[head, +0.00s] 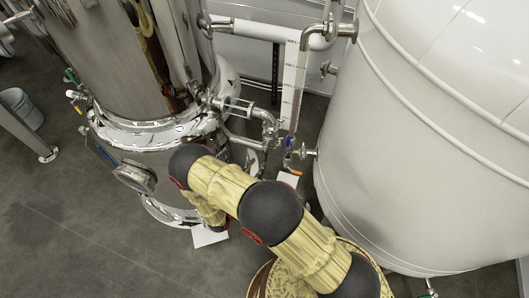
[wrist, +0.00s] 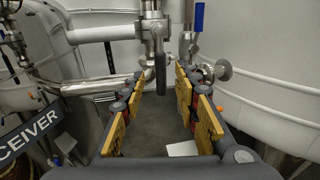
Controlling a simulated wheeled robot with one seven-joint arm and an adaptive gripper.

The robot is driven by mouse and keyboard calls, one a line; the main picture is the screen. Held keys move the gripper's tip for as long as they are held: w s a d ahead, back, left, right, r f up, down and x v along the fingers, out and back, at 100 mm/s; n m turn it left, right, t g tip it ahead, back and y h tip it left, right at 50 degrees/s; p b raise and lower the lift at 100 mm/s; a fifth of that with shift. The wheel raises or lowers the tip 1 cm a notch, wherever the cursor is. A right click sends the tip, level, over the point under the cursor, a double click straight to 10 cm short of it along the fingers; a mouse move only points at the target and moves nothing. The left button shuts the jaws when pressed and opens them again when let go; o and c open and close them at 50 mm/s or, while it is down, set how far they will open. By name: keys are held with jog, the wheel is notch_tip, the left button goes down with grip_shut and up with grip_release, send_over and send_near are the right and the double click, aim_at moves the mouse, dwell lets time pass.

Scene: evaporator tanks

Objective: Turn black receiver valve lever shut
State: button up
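In the wrist view the black lever (wrist: 160,74) hangs straight down from a steel valve (wrist: 152,32) on a vertical pipe. My gripper (wrist: 160,84) is open, with yellow pads on both fingers. The lever's lower end shows in the gap between the fingertips, nearer the right one. I see no clear contact, and cannot tell if the lever is between the pads or just beyond them. A sign reading "CEIVER" (wrist: 30,138) is cut off at the left. In the head view my arm hides the gripper, and I cannot make out the black lever.
A blue handle (wrist: 199,17) stands upright right of the valve. A steel pipe (wrist: 85,86) runs across at the left. The large white tank (head: 420,130) is at the right and the steel vessel (head: 115,60) at the left. Open floor (head: 60,220) lies at lower left.

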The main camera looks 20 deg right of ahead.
aim_at(265, 154)
jog(key=b+x, duration=0.1)
jog(key=x, duration=0.6)
jog(key=shift+w+d+b, duration=0.15)
jog(key=shift+d+b, duration=0.1)
jog(key=shift+b, duration=0.05)
jog(key=c, duration=0.8)
grip_shut()
